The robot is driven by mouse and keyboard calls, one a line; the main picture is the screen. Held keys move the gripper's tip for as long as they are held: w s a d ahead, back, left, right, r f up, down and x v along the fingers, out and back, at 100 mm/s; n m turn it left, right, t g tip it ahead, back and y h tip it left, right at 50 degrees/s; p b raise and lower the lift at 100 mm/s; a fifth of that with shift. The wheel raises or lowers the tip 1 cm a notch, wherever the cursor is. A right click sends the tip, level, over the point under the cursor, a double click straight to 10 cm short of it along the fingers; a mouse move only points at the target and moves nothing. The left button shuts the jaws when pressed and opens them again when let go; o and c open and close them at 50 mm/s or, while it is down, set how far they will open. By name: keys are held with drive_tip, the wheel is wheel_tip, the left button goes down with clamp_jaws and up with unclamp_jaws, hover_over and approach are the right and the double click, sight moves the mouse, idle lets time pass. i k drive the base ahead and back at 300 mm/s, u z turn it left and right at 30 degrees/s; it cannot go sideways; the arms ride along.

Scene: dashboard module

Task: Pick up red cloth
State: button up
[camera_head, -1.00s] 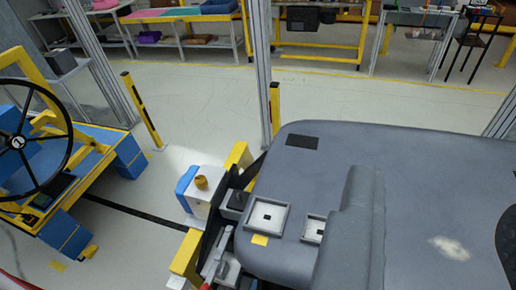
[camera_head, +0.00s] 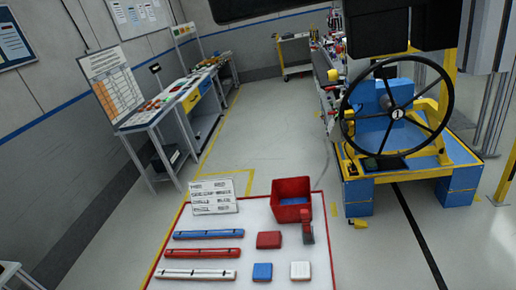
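A small red folded block that looks like the red cloth (camera_head: 268,240) lies on a white mat with a red border (camera_head: 222,222) on the floor, near the bottom middle of the view. A blue block of similar shape (camera_head: 262,272) and a white one (camera_head: 300,271) lie just below it. A red open bin (camera_head: 292,199) with something blue inside stands above it. A small red and grey object (camera_head: 307,228) is to its right. My gripper is not in view.
Blue, red and white bars (camera_head: 203,253) lie left of the blocks, below a printed board (camera_head: 213,196). A blue and yellow stand with a steering wheel (camera_head: 397,113) is at right. A workbench (camera_head: 182,100) lines the left wall. The floor between them is clear.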

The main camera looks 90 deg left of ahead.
sight(266, 240)
drive_tip(key=u, duration=2.1)
drive_tip(key=k, duration=0.9)
drive_tip(key=i, duration=0.9)
drive_tip(key=u, duration=0.45)
